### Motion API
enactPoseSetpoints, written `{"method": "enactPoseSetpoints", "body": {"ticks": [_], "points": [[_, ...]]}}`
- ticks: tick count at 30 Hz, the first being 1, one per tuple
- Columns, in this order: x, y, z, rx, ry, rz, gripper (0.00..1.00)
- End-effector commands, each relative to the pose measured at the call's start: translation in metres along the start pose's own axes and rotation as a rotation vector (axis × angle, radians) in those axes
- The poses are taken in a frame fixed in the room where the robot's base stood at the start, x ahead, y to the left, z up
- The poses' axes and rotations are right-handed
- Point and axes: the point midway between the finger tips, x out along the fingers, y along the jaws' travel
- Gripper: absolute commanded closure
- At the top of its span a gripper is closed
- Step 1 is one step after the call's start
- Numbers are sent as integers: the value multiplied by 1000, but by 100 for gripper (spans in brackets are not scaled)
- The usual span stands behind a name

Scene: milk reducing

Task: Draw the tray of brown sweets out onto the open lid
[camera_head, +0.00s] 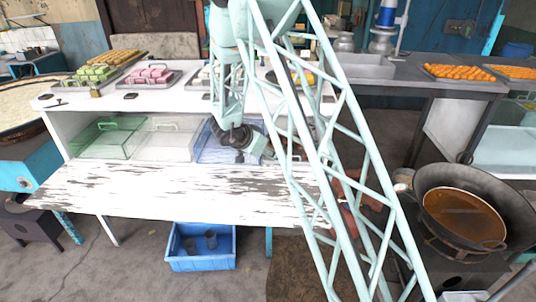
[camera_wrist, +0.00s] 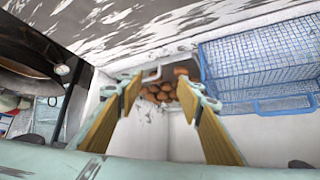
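The brown sweets (camera_wrist: 165,88) lie in a tray inside the cabinet, seen between my fingers in the wrist view. A pale handle (camera_wrist: 152,74) shows at the tray's lid-side end. My gripper (camera_wrist: 160,90) is open, with one yellow-padded finger on each side of the sweets and nothing visibly held between them. Whether a fingertip touches the tray, I cannot tell. The open lid (camera_head: 170,193), white with worn paint, lies flat in front of the cabinet in the head view. It also fills the top of the wrist view (camera_wrist: 150,25).
A blue wire basket (camera_wrist: 255,65) stands right of the sweets in the wrist view. A green basket (camera_head: 105,140) and a clear one (camera_head: 165,140) sit farther left in the head view. A wok (camera_head: 465,210) stands at right. The lid is bare.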

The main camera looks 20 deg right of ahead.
Motion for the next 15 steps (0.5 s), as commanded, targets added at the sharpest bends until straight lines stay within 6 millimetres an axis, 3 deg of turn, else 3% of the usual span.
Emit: {"method": "enactPoseSetpoints", "body": {"ticks": [15], "points": [[60, 1, 1, 1, 0, 1, 66]]}}
